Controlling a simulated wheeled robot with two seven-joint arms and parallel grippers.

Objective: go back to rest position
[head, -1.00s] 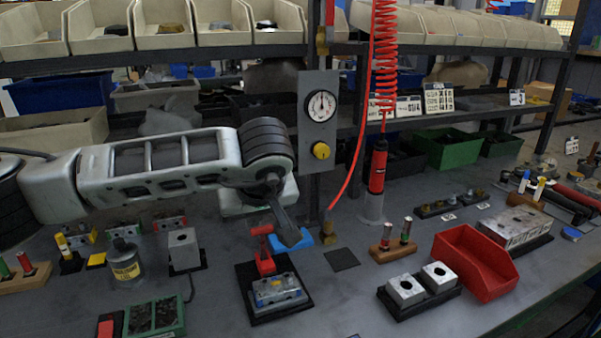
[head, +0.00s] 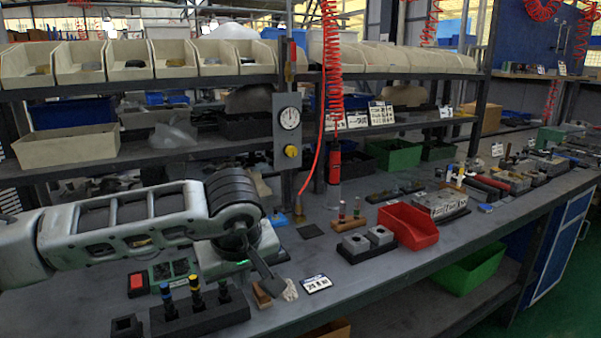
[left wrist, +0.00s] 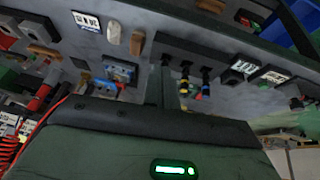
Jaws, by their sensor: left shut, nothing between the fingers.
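My left gripper (head: 266,284) is low over the front part of the workbench (head: 350,285) in the head view. The valve block with the red handle cannot be made out in the head view now. My right gripper is not in view.
A black holder (head: 200,315) with several upright coloured-top pieces stands left of the gripper. A white label card (head: 317,284) lies to its right. Two grey blocks (head: 367,241) and a red bin (head: 408,226) stand further right. Shelves with beige bins (head: 175,58) rise behind.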

